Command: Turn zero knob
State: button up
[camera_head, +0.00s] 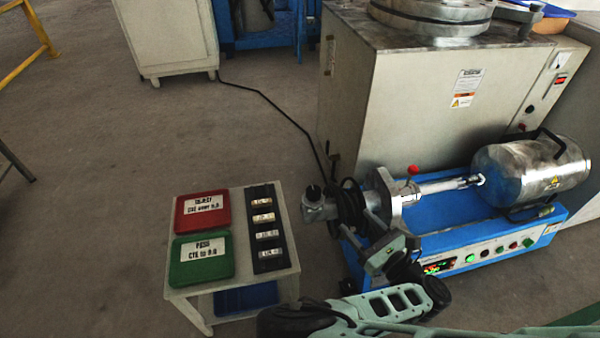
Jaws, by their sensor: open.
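A measuring instrument stands on the blue base (465,245), with a grey cylindrical head (320,208) at its left end that carries a small dark-topped knob (314,193). I cannot tell for sure whether this is the zero knob. A steel rod (440,187) runs right from the instrument to a metal cylinder (535,170). My gripper (366,220) is open, just in front of the instrument, with its fingers reaching up beside the black coiled part (350,205). I cannot tell whether the fingers touch anything. Nothing shows held between them.
A small white table (190,292) at left bears a red tray (203,212), a green tray (203,260) and a black rack (270,228) of labelled tiles. A large beige machine (400,100) stands behind the instrument. A black cable (265,97) crosses the floor.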

jog(key=a+n+g+y, duration=0.1)
jog(key=g, duration=0.1)
jog(key=b, duration=0.6)
send_near(309, 187)
jog(key=shift+t, duration=0.3)
jog(key=x, duration=0.6)
jog(key=f+x, duration=0.1)
jog(key=x, duration=0.2)
jog(key=shift+f, duration=0.1)
jog(key=shift+w+a, duration=0.4)
jog(key=shift+w, duration=0.05)
jog(key=c, duration=1)
